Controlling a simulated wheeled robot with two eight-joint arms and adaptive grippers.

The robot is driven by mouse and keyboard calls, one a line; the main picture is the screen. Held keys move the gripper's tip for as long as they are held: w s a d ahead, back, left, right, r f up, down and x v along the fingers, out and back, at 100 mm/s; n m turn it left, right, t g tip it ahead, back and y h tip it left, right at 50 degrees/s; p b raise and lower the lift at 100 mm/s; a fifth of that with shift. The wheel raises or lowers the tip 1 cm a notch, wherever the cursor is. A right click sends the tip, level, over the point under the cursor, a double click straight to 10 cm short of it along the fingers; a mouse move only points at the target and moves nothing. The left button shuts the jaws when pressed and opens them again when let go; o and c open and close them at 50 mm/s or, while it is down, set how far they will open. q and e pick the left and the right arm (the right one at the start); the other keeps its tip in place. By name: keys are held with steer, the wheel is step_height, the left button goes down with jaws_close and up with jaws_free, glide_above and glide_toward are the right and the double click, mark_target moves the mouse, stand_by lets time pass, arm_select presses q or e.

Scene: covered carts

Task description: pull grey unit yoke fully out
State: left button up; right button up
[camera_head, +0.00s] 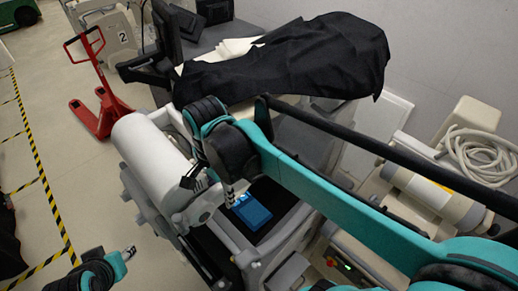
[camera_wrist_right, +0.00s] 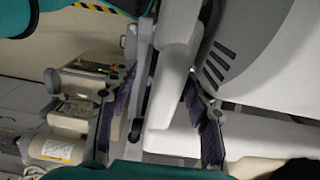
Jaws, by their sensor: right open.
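The grey unit (camera_head: 140,195) stands at the centre of the head view, with a large pale cylinder (camera_head: 150,150) on its left side.
A black cloth (camera_head: 290,60) covers a cart behind the unit. A red pallet jack (camera_head: 98,95) stands at the upper left. A machine with a coiled pale hose (camera_head: 480,150) is at the right. Open floor (camera_head: 75,160) with yellow-black tape lies to the left.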

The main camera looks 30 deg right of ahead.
steer(key=d, duration=0.2)
steer(key=w+d, duration=0.1)
steer(key=d, duration=0.2)
steer(key=w+d, duration=0.1)
steer(key=d, duration=0.2)
steer(key=shift+w+r, duration=0.15)
steer(key=shift+r, duration=0.05)
steer(key=w+d, duration=0.3)
steer(key=d, duration=0.7)
steer(key=w+d, duration=0.3)
steer(key=d, duration=0.6)
steer(key=r, duration=0.1)
steer(key=d+r, duration=0.1)
steer(key=r, duration=0.2)
steer(key=shift+d+r, duration=0.15)
steer(key=shift+d, duration=0.25)
arm_select(q)
steer(key=shift+a, duration=0.1)
arm_select(e)
steer(key=shift+a, duration=0.2)
arm_select(q)
steer(key=shift+s+f, duration=0.1)
arm_select(e)
steer(key=shift+s, duration=0.1)
